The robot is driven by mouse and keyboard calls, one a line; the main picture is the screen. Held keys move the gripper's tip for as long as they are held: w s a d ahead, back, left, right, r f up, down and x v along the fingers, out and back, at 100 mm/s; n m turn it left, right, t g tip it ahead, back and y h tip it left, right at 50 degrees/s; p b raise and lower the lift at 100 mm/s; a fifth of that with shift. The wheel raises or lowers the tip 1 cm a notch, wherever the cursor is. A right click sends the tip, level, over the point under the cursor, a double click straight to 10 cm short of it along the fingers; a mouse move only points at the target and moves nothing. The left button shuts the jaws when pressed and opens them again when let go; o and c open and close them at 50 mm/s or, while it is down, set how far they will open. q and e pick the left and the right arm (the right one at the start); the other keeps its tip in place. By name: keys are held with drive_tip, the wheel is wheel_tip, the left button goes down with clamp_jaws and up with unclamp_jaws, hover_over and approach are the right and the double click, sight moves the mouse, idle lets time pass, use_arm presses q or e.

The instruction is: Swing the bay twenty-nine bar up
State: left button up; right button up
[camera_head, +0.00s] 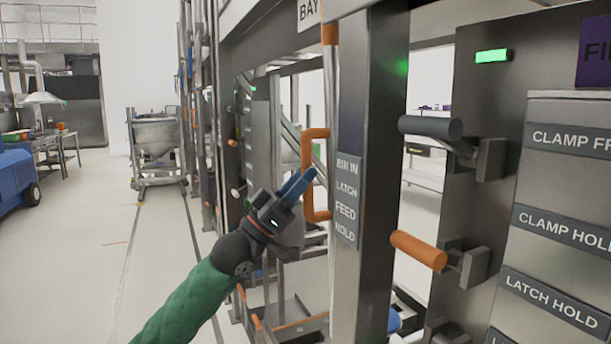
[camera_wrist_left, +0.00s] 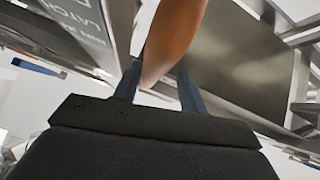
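An orange U-shaped bar (camera_head: 308,172) stands upright on the left side of the grey post in the head view. The BAY sign above is cut off and its number cannot be read. In the left wrist view the orange bar (camera_wrist_left: 172,38) shows between the two blue fingers of my left gripper (camera_wrist_left: 160,88). The fingers are apart, with a gap on the right side of the bar. My right gripper is not in view.
The grey post (camera_head: 372,150) carries a label plate (camera_head: 347,200) reading BIN IN, LATCH, FEED, HOLD. To its right are a grey lever (camera_head: 430,127) and an orange lever (camera_head: 418,250). Lit green lamps show above. Open floor (camera_head: 80,250) lies at left, with a wheeled hopper (camera_head: 157,140) behind.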

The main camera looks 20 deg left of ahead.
use_arm(q)
drive_tip(key=v, duration=0.6)
drive_tip(key=shift+b, duration=0.4)
drive_tip(key=shift+f, duration=0.1)
idle(0.3)
